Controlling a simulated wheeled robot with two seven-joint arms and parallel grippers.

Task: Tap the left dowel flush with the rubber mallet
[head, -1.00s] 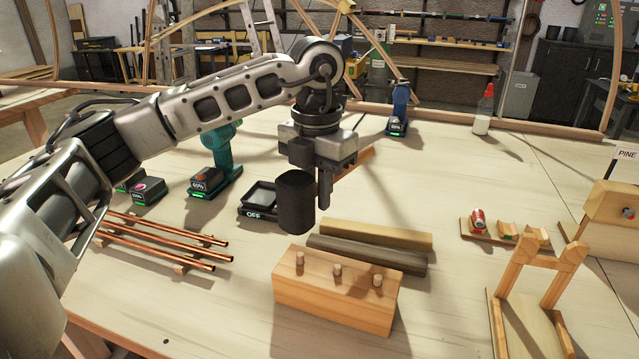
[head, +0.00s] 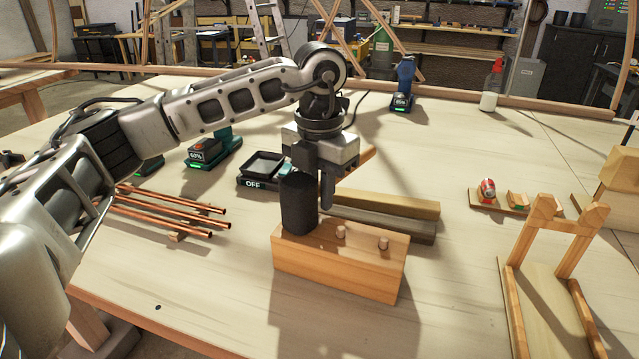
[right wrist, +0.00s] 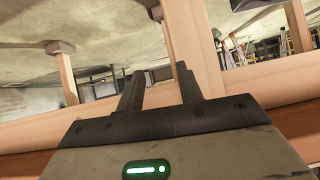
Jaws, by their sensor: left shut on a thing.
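My left gripper (head: 312,175) is shut on the rubber mallet, and the handle is mostly hidden by the gripper. The black mallet head (head: 298,205) is upright over the left end of the wooden block (head: 335,268). It hides the left dowel, so I cannot tell how far that dowel stands out or whether the head touches it. The middle dowel (head: 341,232) and the right dowel (head: 384,243) stick up from the block's top. In the right wrist view, my right gripper (right wrist: 155,85) has its two fingers apart with nothing visible held between them.
Two wooden bars (head: 385,204) lie behind the block. Copper pipes (head: 170,211) lie to the left, and a black scale (head: 262,168) stands behind. A wooden stand (head: 550,245) is at the right. The table in front of the block is clear.

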